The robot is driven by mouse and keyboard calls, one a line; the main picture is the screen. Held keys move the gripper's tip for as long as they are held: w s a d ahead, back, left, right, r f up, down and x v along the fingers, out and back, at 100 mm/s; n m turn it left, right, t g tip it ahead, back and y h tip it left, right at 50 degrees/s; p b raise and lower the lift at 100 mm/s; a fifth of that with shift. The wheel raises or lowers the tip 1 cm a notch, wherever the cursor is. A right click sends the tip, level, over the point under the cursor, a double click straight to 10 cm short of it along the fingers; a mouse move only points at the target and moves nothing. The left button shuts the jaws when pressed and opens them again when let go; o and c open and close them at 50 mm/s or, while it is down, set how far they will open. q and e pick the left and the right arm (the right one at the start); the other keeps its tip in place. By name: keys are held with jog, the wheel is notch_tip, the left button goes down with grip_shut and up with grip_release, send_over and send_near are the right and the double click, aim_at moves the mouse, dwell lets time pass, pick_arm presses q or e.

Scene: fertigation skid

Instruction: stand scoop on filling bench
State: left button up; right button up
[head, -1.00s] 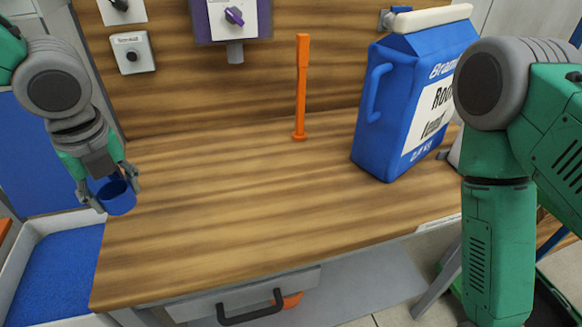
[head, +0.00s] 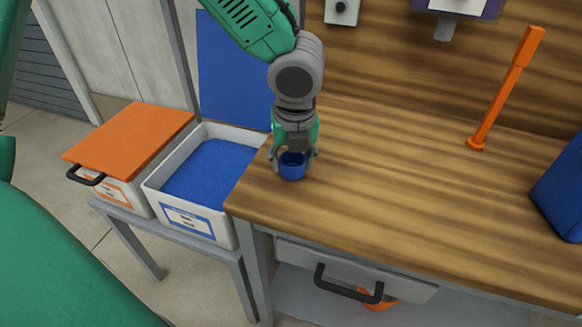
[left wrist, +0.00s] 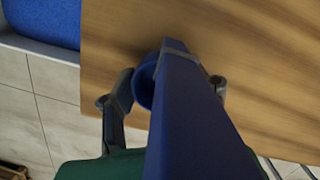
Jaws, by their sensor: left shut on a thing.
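The blue scoop (head: 292,167) is a small round cup at the left end of the wooden filling bench (head: 400,190). My left gripper (head: 294,158) points down and is shut on the scoop. In the left wrist view, the scoop's cup (left wrist: 143,88) and its long blue handle (left wrist: 185,110) show between the fingers, over the bench top. The scoop is upright or nearly so; I cannot tell whether its base touches the wood. My right gripper is not in view.
A white bin with blue contents (head: 215,172) stands left of the bench, beside a bin with an orange lid (head: 130,140). An orange upright tool (head: 505,90) and a blue jug (head: 562,190) stand on the bench to the right. The bench middle is clear.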

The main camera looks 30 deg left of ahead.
pick_arm(q)
jog(key=shift+d+f, duration=0.35)
jog(key=shift+f, duration=0.35)
jog(key=shift+w+d, duration=0.1)
jog(key=shift+d, duration=0.05)
jog(key=shift+a, duration=0.2)
jog(key=o, duration=0.8)
jog(key=shift+a+f, duration=0.1)
jog(key=shift+a, duration=0.2)
jog(key=shift+c, duration=0.2)
jog(key=o, duration=0.4)
jog(key=shift+a, duration=0.25)
jog(key=shift+a+f, duration=0.1)
jog(key=shift+a, duration=0.1)
jog(key=shift+d+r, duration=0.25)
jog(key=shift+d, duration=0.2)
jog(key=r, duration=0.2)
jog(key=d+r+p, duration=0.1)
jog(key=r, duration=0.1)
jog(key=shift+s+d+r, duration=0.1)
jog(key=shift+s+r, duration=0.1)
notch_tip(320, 180, up, 7)
jog(key=s+p, duration=0.1)
jog(key=p, duration=0.1)
jog(key=shift+d+r, duration=0.15)
jog(key=shift+d, duration=0.2)
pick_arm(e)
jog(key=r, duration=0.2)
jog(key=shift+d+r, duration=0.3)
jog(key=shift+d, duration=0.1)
